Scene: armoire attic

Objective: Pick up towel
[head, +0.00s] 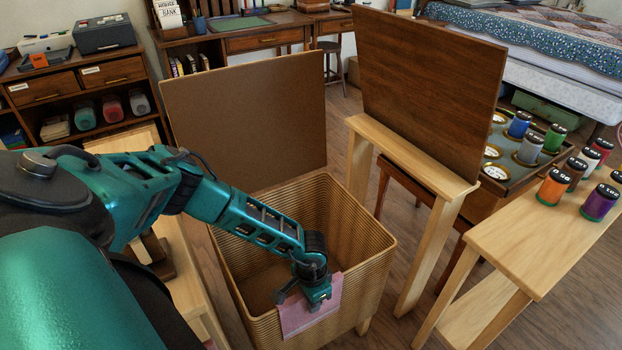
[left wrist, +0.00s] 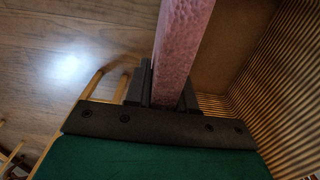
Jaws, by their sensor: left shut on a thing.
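A pink towel (head: 309,312) hangs over the front rim of a ribbed wicker hamper (head: 375,279). My left gripper (head: 313,294) is at that rim, shut on the towel. In the left wrist view the towel (left wrist: 181,50) runs up from between the fingers of my left gripper (left wrist: 167,92), with the hamper's ribbed wall (left wrist: 285,90) to the right. My right gripper is not in view.
The hamper's brown lid (head: 250,110) stands open behind it. A light wooden bench (head: 540,235) with several spools stands at right. A dark wooden panel (head: 430,85) rises behind a light wooden stand (head: 410,165). Wood floor (left wrist: 60,60) lies beside the hamper.

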